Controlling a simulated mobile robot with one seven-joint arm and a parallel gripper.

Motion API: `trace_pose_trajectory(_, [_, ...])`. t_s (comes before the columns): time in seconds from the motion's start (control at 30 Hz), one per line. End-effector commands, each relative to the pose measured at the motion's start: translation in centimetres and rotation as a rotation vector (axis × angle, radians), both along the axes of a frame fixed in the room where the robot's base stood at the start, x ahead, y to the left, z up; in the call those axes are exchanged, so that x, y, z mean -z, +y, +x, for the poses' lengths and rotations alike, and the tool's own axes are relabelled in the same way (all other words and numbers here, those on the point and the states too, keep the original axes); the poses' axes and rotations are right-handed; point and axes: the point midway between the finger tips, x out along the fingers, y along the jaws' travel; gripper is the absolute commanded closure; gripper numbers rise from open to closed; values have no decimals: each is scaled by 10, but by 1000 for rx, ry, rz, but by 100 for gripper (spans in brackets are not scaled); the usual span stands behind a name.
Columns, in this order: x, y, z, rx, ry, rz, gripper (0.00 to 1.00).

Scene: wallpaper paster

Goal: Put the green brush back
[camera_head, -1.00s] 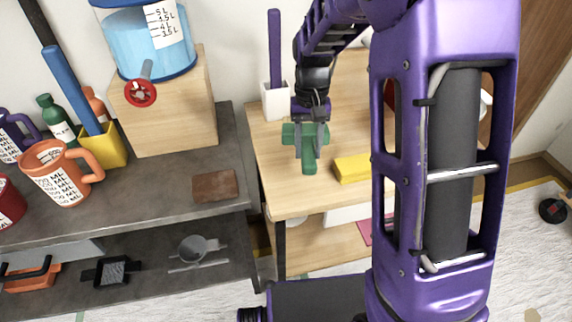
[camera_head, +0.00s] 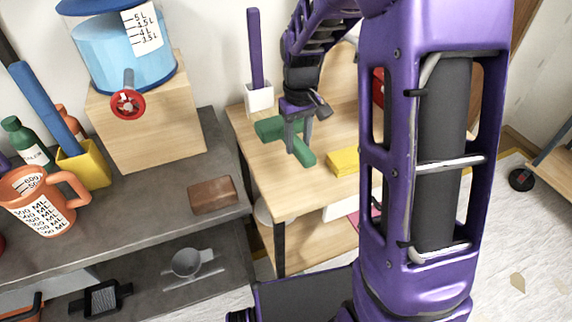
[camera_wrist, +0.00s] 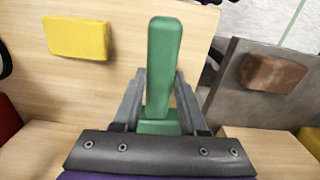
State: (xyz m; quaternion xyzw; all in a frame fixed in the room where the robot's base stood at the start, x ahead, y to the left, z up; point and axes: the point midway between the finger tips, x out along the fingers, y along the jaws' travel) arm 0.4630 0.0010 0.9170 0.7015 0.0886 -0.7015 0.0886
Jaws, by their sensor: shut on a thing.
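The green brush (camera_head: 302,152) is over the light wooden table (camera_head: 285,190). My gripper (camera_head: 299,140) is shut on it from above. In the wrist view the green brush (camera_wrist: 163,70) stands out between the two grey fingers (camera_wrist: 157,100), its long part pointing away from the palm and its wider green part near the palm. Whether the brush touches the tabletop or hangs just above it I cannot tell.
A yellow block (camera_head: 343,162) lies on the wooden table right of the brush. A white holder (camera_head: 259,98) with a purple stick stands at the table's back left.

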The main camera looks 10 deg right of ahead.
Motion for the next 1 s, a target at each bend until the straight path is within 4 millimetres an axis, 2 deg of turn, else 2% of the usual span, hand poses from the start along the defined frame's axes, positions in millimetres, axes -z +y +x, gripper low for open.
trace_pose_trajectory(0.17, [5,0,0,1,0,0,100])
trace_pose_trajectory(0.4, [44,0,0,1,1,0,100])
trace_pose_trajectory(0.57, [55,0,0,2,0,0,100])
trace_pose_trajectory(0.8, [90,0,-1,2,3,0,100])
trace_pose_trajectory(1.0, [97,0,0,1,1,0,100])
